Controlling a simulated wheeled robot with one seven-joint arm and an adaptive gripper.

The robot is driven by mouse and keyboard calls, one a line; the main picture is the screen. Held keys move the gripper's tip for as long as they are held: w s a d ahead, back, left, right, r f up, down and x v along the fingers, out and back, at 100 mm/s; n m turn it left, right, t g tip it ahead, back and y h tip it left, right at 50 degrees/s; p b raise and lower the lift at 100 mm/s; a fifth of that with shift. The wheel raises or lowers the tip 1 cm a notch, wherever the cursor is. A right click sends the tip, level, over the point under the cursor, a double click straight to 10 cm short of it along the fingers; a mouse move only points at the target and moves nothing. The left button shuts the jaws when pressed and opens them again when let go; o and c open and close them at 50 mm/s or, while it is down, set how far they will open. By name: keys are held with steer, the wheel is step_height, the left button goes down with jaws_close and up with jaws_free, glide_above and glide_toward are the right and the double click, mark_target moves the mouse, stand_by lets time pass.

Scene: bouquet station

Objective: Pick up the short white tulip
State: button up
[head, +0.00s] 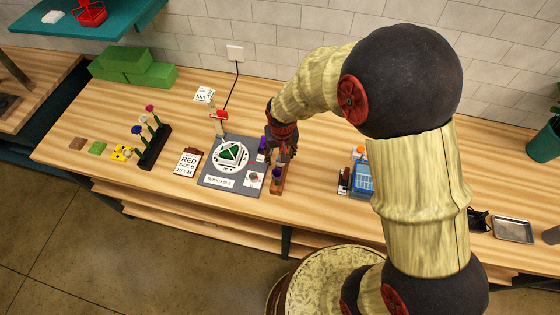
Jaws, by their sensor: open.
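A black holder (155,147) on the left part of the wooden counter holds several upright stems with coloured heads. A small whitish head (144,117) shows there between a red head (149,108) and a blue head (136,129). I cannot tell for sure that it is the short white tulip. My gripper (283,155) is open and points down over a narrow wooden rack (277,187) right of the turntable. A purple item (277,174) stands in that rack, and my gripper hides the rack's middle. I cannot see what is between the fingers.
A grey turntable board (212,170) bears a white disc with a green block. A blue basket (361,178) stands right, partly behind my arm. Green blocks (130,66) lie at the back left. The counter between rack and basket looks clear.

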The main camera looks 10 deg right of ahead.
mark_target(280, 167)
steer(key=f, duration=0.4)
steer(key=shift+w+f, duration=0.25)
steer(key=shift+w, duration=0.1)
steer(key=shift+c, duration=0.4)
steer(key=c, duration=0.8)
